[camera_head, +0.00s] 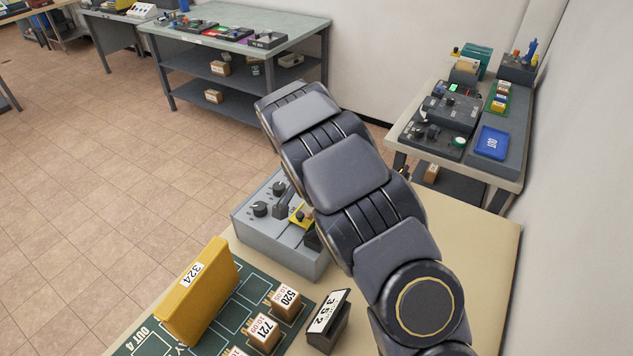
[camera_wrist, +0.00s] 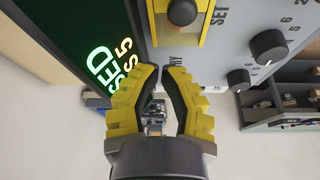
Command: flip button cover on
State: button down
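A grey control box (camera_head: 279,240) stands on the near table, partly hidden behind my arm. It carries a yellow-framed button unit (camera_head: 301,215) with a dark round knob. I cannot tell from this whether the cover is up or down. My arm hides the gripper in the head view.
Dark dials (camera_wrist: 268,46) labelled SET sit right of the button unit; a lit green display (camera_wrist: 105,65) lies to its left. In the head view, a yellow binder (camera_head: 200,290), small numbered boxes (camera_head: 264,333) and a dark number stamp (camera_head: 328,322) stand in front of the control box.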

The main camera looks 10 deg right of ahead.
aim_at(310, 217)
jog(key=shift+s+a+f, duration=0.15)
jog(key=shift+s+a, duration=0.3)
jog(key=shift+a, duration=0.2)
jog(key=shift+s+a+f, duration=0.15)
jog(key=shift+s+a, duration=0.25)
jog(key=shift+a, duration=0.2)
jog(key=s+a, duration=0.3)
jog(key=a, duration=0.1)
jog(key=shift+s, duration=0.35)
jog(key=shift+d, duration=0.1)
jog(key=shift+w+d, duration=0.15)
jog(key=shift+d, duration=0.1)
jog(key=shift+w+d+r, duration=1)
jog(key=shift+d+r, duration=0.1)
jog(key=shift+d, duration=0.1)
jog(key=v, duration=0.9)
jog(key=shift+s+a+f, duration=0.1)
jog(key=shift+s, duration=0.05)
